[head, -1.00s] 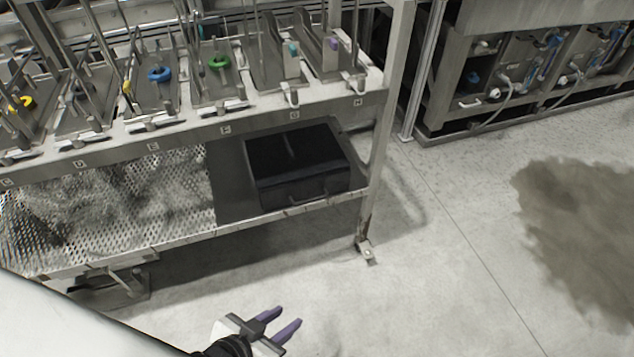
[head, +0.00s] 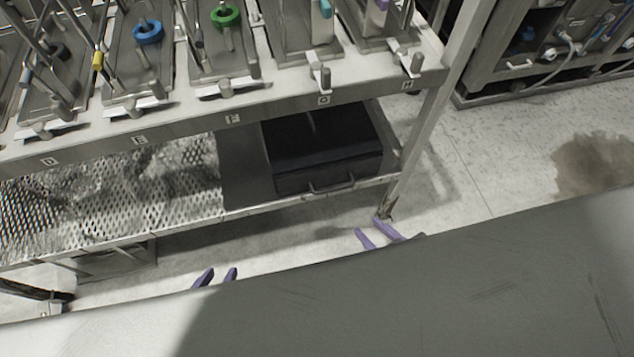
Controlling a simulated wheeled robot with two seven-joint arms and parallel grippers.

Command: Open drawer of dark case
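The dark case (head: 322,140) sits on the lower shelf of the metal rack, near its right end. Its front faces me, with a thin bar handle (head: 331,187) low on it. The drawer looks shut. My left gripper (head: 217,275) shows only its purple fingertips, spread apart and empty, in front of the shelf and left of the case. My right gripper (head: 376,233) has its purple fingers apart and empty, below and right of the handle, near the rack's leg. Neither gripper touches the case. The rest of both grippers is hidden.
The lower shelf (head: 120,185) is perforated metal left of the case. The rack's upper level above holds trays with blue (head: 148,31) and green (head: 226,14) rings. The rack's right leg (head: 415,150) stands beside the case. Clear floor (head: 490,160) lies to the right.

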